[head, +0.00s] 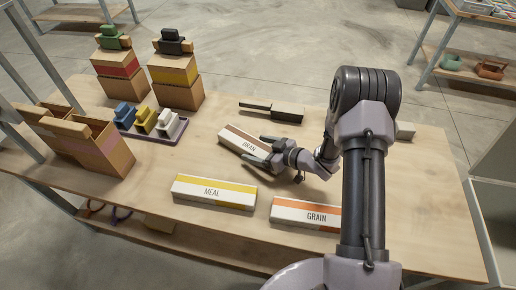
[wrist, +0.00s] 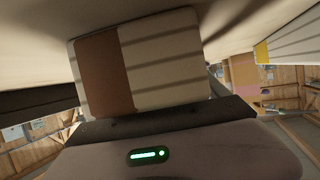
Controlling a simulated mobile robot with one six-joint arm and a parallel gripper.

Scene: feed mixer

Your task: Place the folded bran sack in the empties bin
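The folded bran sack (head: 240,140), a flat pale bundle with a brown band, lies on the wooden table near its middle. My gripper (head: 265,152) is at its right end, with one dark finger along each long side. Whether the fingers press on the sack or only stand beside it cannot be told. In the wrist view the sack (wrist: 165,65) is close in front of the palm, and the fingertips are hidden. No bin is labelled empties; a grey open-sided container (head: 493,205) stands partly cut off at the right edge.
The meal sack (head: 214,192) and grain sack (head: 307,213) lie nearer the front. A dark-handled tool (head: 272,108) lies behind the bran sack.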

